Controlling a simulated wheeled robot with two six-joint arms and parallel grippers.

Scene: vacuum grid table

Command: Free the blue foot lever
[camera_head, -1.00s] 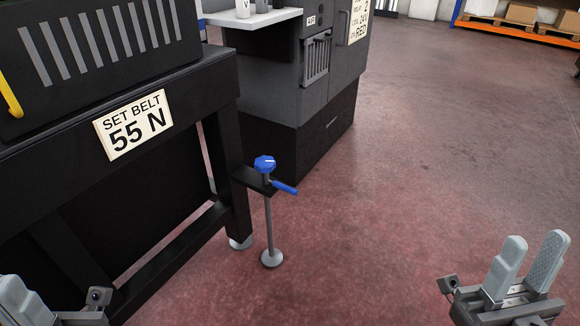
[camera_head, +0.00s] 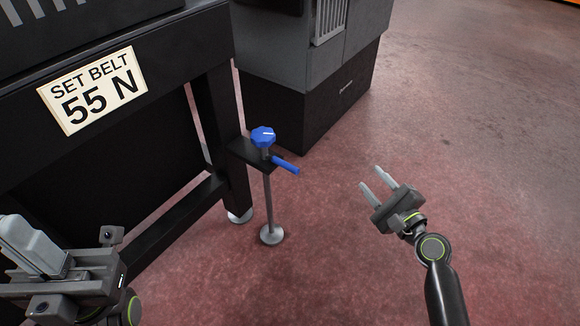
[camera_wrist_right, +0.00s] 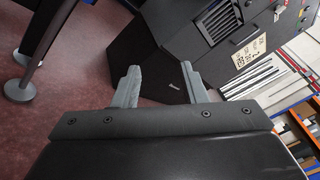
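The blue foot lever (camera_head: 285,166) sticks out to the lower right under a blue knob (camera_head: 263,136), on a black bracket (camera_head: 243,151) beside the table leg. A grey levelling foot on a rod (camera_head: 268,205) stands on the floor below it. My right gripper (camera_head: 370,180) is open and empty, to the right of the lever and apart from it. It also shows in the right wrist view (camera_wrist_right: 160,80) with its fingers spread; the lever is not visible there. My left gripper (camera_head: 30,235) is at the lower left, its fingers seen close together, so its opening is unclear.
The black table frame (camera_head: 110,187) with a "SET BELT 55 N" sign (camera_head: 93,90) fills the left. A dark grey cabinet (camera_head: 315,100) stands behind the lever. The red floor (camera_head: 480,130) to the right is clear.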

